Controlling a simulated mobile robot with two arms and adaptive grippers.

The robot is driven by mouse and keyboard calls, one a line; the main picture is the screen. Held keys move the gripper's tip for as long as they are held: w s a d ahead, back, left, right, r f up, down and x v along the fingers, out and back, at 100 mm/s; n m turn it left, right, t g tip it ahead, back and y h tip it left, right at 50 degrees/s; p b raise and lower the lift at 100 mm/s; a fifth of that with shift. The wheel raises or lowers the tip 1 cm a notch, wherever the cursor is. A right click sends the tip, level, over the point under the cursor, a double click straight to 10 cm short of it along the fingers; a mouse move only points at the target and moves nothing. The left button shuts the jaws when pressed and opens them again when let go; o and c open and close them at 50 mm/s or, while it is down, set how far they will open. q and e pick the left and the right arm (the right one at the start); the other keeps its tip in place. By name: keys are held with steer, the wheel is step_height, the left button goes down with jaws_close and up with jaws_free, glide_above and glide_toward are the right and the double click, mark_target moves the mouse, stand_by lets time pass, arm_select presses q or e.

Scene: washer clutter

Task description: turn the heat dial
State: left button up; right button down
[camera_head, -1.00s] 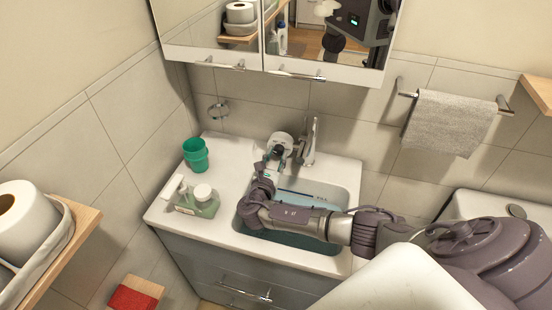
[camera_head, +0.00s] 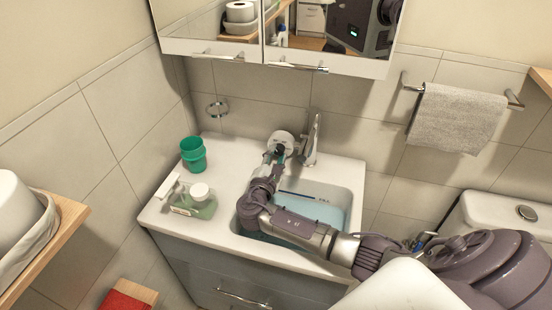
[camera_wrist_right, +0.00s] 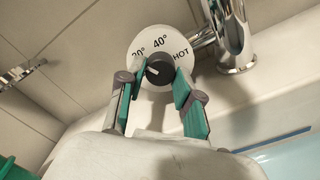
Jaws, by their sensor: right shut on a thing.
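The heat dial is a black knob (camera_wrist_right: 160,69) on a round white plate (camera_wrist_right: 140,44) marked 20°, 40° and HOT. In the right wrist view its white pointer line lies on the left part of the knob. My right gripper (camera_wrist_right: 160,72) has its green-padded fingers closed on both sides of the knob. In the head view the white plate (camera_head: 281,141) is on the wall behind the basin, and my right gripper (camera_head: 276,155) reaches it over the sink and covers part of the knob. My left gripper is in neither view.
A chrome tap (camera_head: 312,140) stands close to the right of the dial. The sink (camera_head: 325,204) is below my arm. A mirror cabinet (camera_head: 240,32) hangs above.

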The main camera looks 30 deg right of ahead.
stand_by(0.5)
steer(key=c, duration=0.8)
jaws_free()
steer(key=shift+o, duration=0.2)
steer(key=shift+s, duration=0.1)
steer(key=v, duration=1.2)
